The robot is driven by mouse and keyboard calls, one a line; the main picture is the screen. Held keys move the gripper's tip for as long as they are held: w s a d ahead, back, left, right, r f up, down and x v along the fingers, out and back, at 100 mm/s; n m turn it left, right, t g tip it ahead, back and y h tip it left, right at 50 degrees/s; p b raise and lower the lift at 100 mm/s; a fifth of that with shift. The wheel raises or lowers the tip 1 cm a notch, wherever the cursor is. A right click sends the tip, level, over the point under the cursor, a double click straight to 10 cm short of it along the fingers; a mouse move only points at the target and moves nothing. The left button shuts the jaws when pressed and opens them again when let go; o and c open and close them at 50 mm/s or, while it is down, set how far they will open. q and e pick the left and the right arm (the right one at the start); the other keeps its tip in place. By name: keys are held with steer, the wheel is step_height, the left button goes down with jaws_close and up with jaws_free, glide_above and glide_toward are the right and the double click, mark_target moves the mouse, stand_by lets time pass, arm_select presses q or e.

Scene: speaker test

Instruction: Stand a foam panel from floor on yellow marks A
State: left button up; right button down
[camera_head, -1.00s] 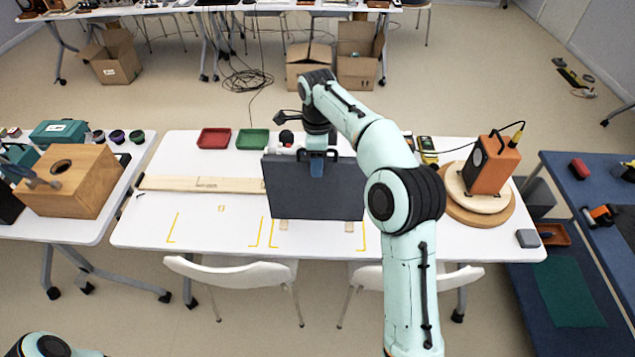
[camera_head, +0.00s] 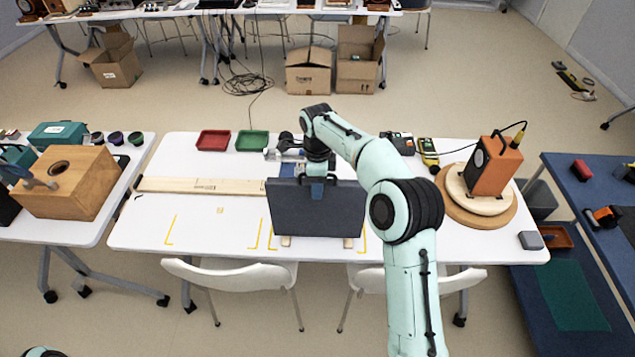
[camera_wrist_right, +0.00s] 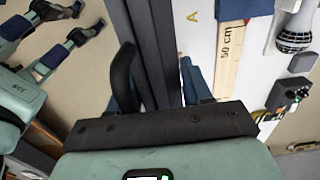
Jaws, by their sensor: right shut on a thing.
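The dark grey foam panel (camera_head: 316,212) is upright over the front part of the white table, with two small wooden feet at its lower edge. I cannot tell whether the feet touch the table. My right gripper (camera_head: 317,187) is shut on its top edge; the panel also shows edge-on in the wrist view (camera_wrist_right: 150,50). Yellow corner marks (camera_head: 170,230) lie bare left of the panel. Another pair (camera_head: 362,242) shows at the panel's sides, partly hidden by it. A yellow letter A (camera_wrist_right: 192,17) shows beside the panel in the wrist view. My left gripper is not clearly seen.
A wooden ruler strip (camera_head: 200,186) lies left of the panel. Red (camera_head: 214,140) and green (camera_head: 252,140) trays stand behind. An orange box (camera_head: 493,165) on a round wooden base stands right. White chairs (camera_head: 230,273) stand at the front edge. The table's left front is clear.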

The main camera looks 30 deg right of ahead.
arm_select(q)
steer(key=shift+s, duration=0.1)
arm_select(e)
steer(key=shift+c, duration=2.4)
jaws_free()
steer(key=shift+s+f, duration=0.1)
arm_select(q)
steer(key=shift+t, duration=0.3)
steer(key=w+r+p, duration=0.2)
steer(key=w, duration=0.1)
steer(key=shift+w+r, duration=0.15)
steer(key=shift+r, duration=0.25)
arm_select(e)
step_height(320, 180, up, 12)
